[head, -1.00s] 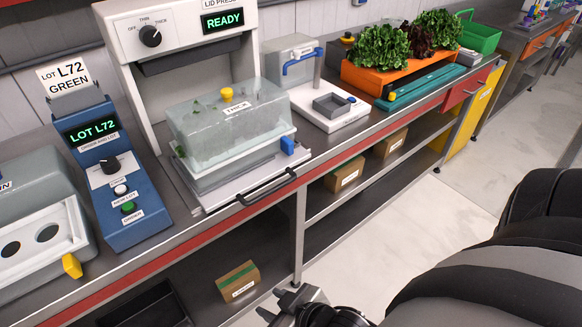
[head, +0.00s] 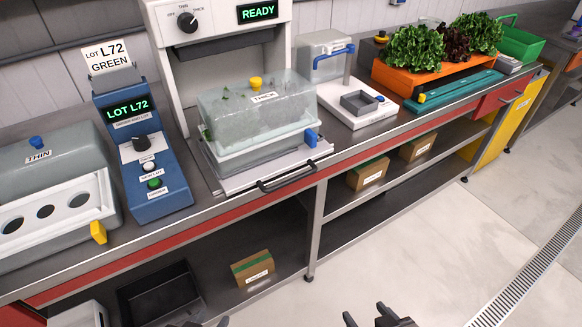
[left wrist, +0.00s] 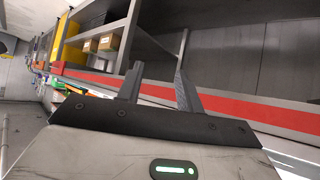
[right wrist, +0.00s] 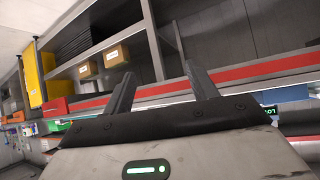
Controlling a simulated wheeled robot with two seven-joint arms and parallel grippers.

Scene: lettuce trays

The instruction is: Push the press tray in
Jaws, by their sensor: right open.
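The press tray (head: 238,184) is a pale flat plate with a dark bar handle (head: 287,178) at its front edge. It sticks out of the front of the white lid press (head: 163,70), whose display reads READY. On the tray stands a clear box (head: 260,118) with a lid labelled THICK, a yellow knob and a blue side latch. My left gripper (left wrist: 158,82) is open and empty; only its tips show at the bottom edge of the head view. My right gripper (head: 368,316) is open and empty, low in front of the bench and apart from the tray.
A blue console (head: 150,180) reading LOT L72 and a grey bin (head: 60,170) labelled THIN stand left of the press. A scale (head: 357,110) and an orange lettuce crate (head: 412,80) stand right. Boxes (head: 253,268) sit on lower shelves. The floor in front is clear.

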